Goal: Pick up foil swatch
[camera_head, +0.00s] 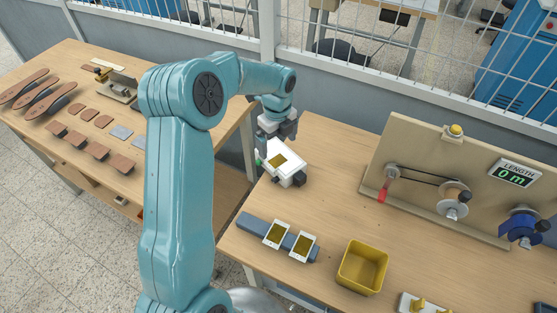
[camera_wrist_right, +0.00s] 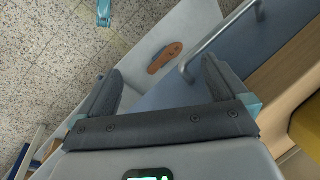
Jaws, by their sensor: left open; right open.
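Two white cards with gold foil swatches stand side by side on a blue-grey rest (camera_head: 250,228) near the table's front left: a left swatch (camera_head: 274,234) and a right swatch (camera_head: 302,245). My right gripper (camera_wrist_right: 160,82) is open and empty in the right wrist view, away from any swatch.
A yellow bin (camera_head: 362,267) stands right of the rest. A beige winding board (camera_head: 430,160) with a length display (camera_head: 514,173) stands at the back right. The left table holds several leather pieces (camera_head: 75,137). A brown sole-shaped piece (camera_wrist_right: 164,58) shows in the wrist view.

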